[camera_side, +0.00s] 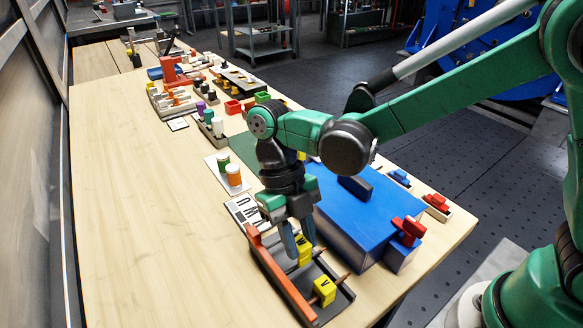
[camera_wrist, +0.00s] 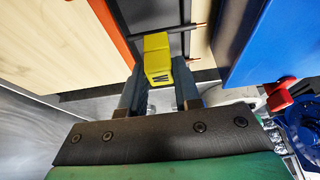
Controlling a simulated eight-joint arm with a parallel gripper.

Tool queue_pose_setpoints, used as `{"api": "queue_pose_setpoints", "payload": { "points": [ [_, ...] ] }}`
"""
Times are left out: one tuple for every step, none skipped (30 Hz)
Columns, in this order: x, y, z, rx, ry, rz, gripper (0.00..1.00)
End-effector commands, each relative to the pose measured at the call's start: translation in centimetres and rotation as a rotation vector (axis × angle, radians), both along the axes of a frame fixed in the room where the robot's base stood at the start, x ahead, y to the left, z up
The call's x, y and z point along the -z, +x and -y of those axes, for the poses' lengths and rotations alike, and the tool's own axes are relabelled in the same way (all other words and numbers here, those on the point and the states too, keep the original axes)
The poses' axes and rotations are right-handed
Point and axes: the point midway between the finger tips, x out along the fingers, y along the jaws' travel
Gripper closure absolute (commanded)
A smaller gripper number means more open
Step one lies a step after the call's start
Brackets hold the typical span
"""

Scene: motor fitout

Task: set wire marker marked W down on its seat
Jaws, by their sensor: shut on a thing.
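My gripper (camera_side: 298,246) points down over the dark tray (camera_side: 274,276) and is shut on a yellow wire marker (camera_side: 305,255). A dark letter shows on the held marker, partly covered by a finger; I cannot read it surely. In the wrist view the yellow marker (camera_wrist: 157,66) sits between the fingertips of my gripper (camera_wrist: 160,88), with dark marks on its near face. A second yellow marker (camera_side: 324,291), with a dark letter like V, is around a copper-tipped wire in the tray. Whether the held marker touches a wire or the tray is unclear.
An orange bar (camera_side: 278,277) edges the tray's left side. A blue box (camera_side: 365,215) stands close on the right, with a red-handled part (camera_side: 408,230) beside it. A lettered card (camera_side: 242,210) lies behind the tray. The table's left side (camera_side: 140,220) is clear.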

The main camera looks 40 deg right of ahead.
Motion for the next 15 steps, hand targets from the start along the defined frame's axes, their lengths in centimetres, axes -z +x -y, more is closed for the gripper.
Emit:
{"api": "queue_pose_setpoints", "payload": {
  "points": [
    [0.1,0.0,0.0,0.000,0.000,0.000,1.00],
    [0.1,0.0,0.0,0.000,0.000,0.000,1.00],
    [0.2,0.0,0.0,0.000,0.000,0.000,1.00],
    [0.3,0.0,0.0,0.000,0.000,0.000,1.00],
    [0.4,0.0,0.0,0.000,0.000,0.000,1.00],
    [0.5,0.0,0.0,0.000,0.000,0.000,1.00],
    [0.6,0.0,0.0,0.000,0.000,0.000,1.00],
    [0.6,0.0,0.0,0.000,0.000,0.000,1.00],
    [0.7,0.0,0.0,0.000,0.000,0.000,1.00],
    [0.8,0.0,0.0,0.000,0.000,0.000,1.00],
    [0.9,0.0,0.0,0.000,0.000,0.000,1.00],
    [1.0,0.0,0.0,0.000,0.000,0.000,1.00],
    [1.1,0.0,0.0,0.000,0.000,0.000,1.00],
    [1.1,0.0,0.0,0.000,0.000,0.000,1.00],
    [1.2,0.0,0.0,0.000,0.000,0.000,1.00]
  ]
}}
